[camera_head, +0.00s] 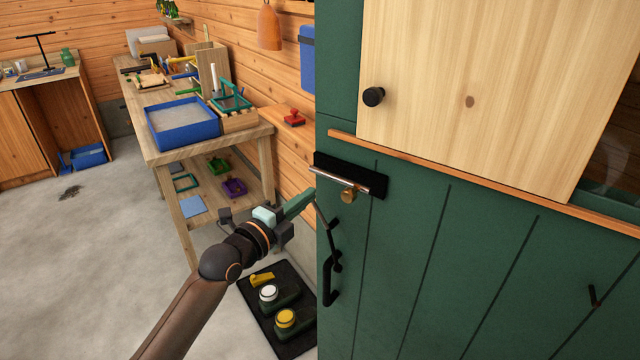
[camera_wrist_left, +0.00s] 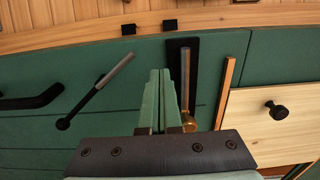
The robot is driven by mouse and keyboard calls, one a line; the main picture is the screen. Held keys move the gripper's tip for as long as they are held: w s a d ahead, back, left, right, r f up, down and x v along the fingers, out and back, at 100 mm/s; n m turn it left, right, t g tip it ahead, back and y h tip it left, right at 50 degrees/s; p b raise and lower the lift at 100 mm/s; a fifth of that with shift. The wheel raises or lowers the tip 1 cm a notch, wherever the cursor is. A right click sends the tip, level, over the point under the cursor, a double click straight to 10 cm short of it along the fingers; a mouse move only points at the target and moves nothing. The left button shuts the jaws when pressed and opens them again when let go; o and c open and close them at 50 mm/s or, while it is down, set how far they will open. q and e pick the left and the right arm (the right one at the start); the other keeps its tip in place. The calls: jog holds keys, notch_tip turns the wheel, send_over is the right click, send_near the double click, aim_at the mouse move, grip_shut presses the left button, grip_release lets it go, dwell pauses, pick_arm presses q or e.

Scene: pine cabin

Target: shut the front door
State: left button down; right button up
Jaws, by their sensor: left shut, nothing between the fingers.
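The green plank front door (camera_head: 430,260) fills the right of the head view, its free edge toward the left. It bears a metal bolt with a brass knob (camera_head: 348,195) on a black plate, and a black pull handle (camera_head: 331,285) below. My left gripper (camera_head: 306,200) is shut and empty, close to the door's edge just below the bolt. In the left wrist view its green fingers (camera_wrist_left: 158,98) lie together before the door (camera_wrist_left: 225,60), between a slanted dark lever (camera_wrist_left: 95,92) and the bolt (camera_wrist_left: 186,75). I cannot tell whether they touch the door. My right gripper is not in view.
A pale wooden panel with a black knob (camera_head: 373,96) covers the door's upper part. A workbench (camera_head: 165,152) with a blue tray stands along the wall at left. The concrete floor (camera_head: 90,250) is mostly clear at left.

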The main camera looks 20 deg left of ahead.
pick_arm(q)
jog(key=shift+p+x, duration=0.3)
jog(key=shift+x, duration=2.3)
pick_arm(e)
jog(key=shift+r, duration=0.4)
